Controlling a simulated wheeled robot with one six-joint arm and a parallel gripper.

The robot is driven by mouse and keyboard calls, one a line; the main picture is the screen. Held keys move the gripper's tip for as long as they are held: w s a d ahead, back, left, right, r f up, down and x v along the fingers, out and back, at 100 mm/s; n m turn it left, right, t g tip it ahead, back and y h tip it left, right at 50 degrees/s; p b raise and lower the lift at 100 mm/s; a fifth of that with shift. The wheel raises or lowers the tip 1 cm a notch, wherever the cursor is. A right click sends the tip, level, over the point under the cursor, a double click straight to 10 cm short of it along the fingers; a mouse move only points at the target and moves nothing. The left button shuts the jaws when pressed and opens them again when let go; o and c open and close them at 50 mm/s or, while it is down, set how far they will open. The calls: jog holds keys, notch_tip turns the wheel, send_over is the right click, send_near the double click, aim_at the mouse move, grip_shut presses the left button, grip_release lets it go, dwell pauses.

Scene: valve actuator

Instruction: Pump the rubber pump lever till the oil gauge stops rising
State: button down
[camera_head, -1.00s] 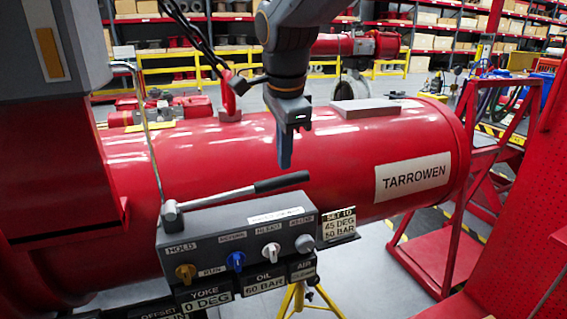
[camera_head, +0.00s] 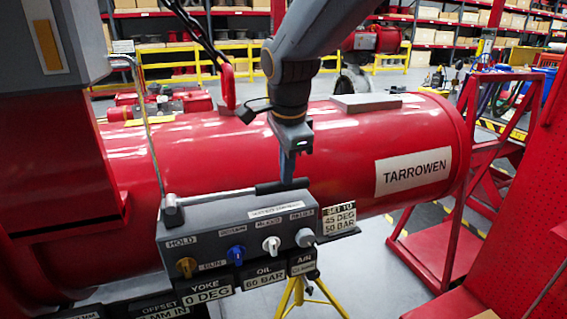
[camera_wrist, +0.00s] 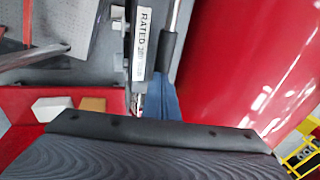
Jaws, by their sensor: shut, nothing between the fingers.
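The pump lever is a grey metal rod with a black rubber grip (camera_head: 270,188), pivoted at the left end of the grey control box (camera_head: 215,222). It lies nearly level above the box top. My gripper (camera_head: 287,178) is shut and points down, its tips at the grip, seemingly touching it; the exact contact is hidden. In the wrist view the black grip (camera_wrist: 166,52) shows beside the box, and the blue finger (camera_wrist: 163,100) is at its end. The oil gauge (camera_head: 264,277) on the box front appears to read 60 BAR.
The box front has yellow, blue, white and grey knobs. A yoke display (camera_head: 207,294) reads 0 DEG, and a sign (camera_head: 338,217) reads 45 DEG, 50 BAR. The large red cylinder (camera_head: 340,150) stands right behind the box. A yellow tripod (camera_head: 290,298) is below.

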jog(key=shift+r, duration=0.15)
jog(key=d+p+v, duration=0.2)
jog(key=v, duration=1.1)
jog(key=s+d+f+n, duration=0.4)
jog(key=f+n, duration=0.1)
jog(key=f, duration=0.3)
jog(key=s+d+f+n+g, duration=0.1)
jog(key=s+d+f+n, duration=0.2)
jog(key=f, duration=0.6)
jog(key=s+d+f+n+g, duration=0.1)
jog(key=s+d+f+n, duration=0.3)
jog(key=f, duration=0.5)
jog(key=d+n, duration=0.1)
jog(key=n, duration=0.1)
jog(key=shift+s+d+n, duration=0.3)
jog(key=shift+s, duration=0.05)
jog(key=c, duration=2.5)
grip_release()
